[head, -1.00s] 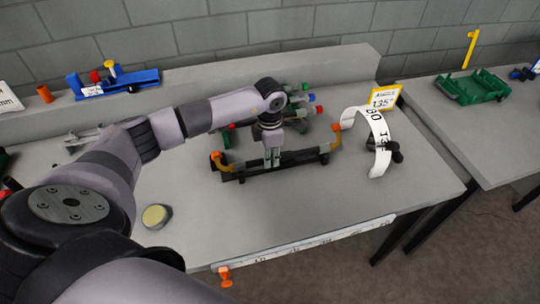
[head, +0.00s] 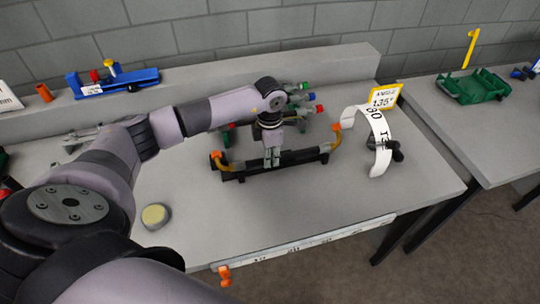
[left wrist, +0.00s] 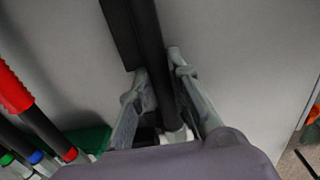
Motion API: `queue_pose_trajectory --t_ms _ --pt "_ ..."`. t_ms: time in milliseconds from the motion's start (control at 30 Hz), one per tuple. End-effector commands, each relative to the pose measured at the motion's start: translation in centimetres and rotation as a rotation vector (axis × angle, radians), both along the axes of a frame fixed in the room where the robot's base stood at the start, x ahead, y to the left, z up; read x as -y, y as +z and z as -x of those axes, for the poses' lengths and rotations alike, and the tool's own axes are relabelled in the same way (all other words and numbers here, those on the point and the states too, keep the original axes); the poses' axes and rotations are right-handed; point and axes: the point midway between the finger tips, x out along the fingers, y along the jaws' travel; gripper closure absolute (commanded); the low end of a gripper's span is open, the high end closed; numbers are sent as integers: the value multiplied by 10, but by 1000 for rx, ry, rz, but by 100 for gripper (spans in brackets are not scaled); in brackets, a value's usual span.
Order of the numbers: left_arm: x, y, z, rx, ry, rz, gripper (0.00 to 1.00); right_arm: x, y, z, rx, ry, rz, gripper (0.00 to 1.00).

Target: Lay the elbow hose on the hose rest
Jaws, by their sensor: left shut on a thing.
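The elbow hose (head: 297,156) is a dark tube with yellow bent ends and orange tips, lying left to right at the middle of the bench. My left gripper (head: 272,158) is shut on its middle from above. In the left wrist view, the gripper (left wrist: 160,95) has a finger on each side of the black tube (left wrist: 152,50). The black hose rest (head: 270,170) is a long bar just below and in front of the hose. I cannot tell whether the hose touches it. My right gripper is not in view.
Several tubes with coloured tips (head: 305,97) stand behind my gripper. A white curved scale (head: 380,140) with a black knob and a yellow-framed sign (head: 385,97) are to the right. A round yellow-topped button (head: 155,215) sits front left. The bench front is mostly clear.

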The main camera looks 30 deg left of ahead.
Motion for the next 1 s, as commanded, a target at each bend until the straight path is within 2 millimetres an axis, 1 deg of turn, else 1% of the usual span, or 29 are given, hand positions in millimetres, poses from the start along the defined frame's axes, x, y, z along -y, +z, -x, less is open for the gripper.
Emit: queue_pose_trajectory --t_ms 300,333,667,1000 --pt "0 0 -1 3 0 1 100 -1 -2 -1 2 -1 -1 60" --pt "0 0 -1 4 0 0 82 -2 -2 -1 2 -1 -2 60" --pt "0 0 0 1 0 0 60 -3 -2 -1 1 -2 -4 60" --pt "0 0 0 -1 0 -1 59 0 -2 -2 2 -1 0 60"
